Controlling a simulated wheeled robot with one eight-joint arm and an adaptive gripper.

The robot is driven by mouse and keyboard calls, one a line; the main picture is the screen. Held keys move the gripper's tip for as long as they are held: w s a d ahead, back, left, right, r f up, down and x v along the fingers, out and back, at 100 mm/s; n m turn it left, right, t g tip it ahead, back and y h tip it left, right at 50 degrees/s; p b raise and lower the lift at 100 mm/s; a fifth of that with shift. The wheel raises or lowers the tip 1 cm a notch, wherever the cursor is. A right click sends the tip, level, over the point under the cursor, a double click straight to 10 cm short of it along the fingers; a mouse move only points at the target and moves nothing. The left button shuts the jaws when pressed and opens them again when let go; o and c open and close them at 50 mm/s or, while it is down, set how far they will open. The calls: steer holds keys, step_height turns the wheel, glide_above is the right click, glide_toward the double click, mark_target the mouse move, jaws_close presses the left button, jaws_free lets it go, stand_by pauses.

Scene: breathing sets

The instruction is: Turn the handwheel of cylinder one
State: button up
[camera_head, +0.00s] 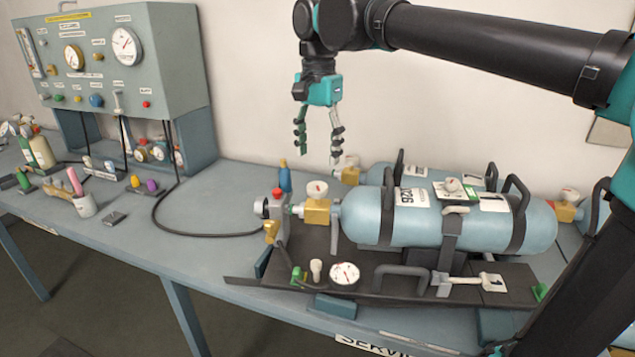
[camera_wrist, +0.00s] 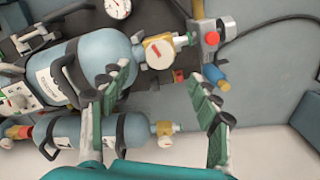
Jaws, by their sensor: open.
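Two pale blue cylinders lie on the bench, and I cannot read which one is cylinder one. The front cylinder (camera_head: 375,215) lies in a dark harness; it also shows in the wrist view (camera_wrist: 108,55).
A dark backplate (camera_head: 400,288) with a gauge lies in front. A test panel (camera_head: 140,60) stands at the left.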

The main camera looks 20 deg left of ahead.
mark_target(317, 186)
step_height(317, 186, down, 8)
steer(key=shift+f, duration=0.15)
steer(key=shift+c, duration=0.6)
steer(key=c, duration=1)
steer(key=shift+c, duration=0.2)
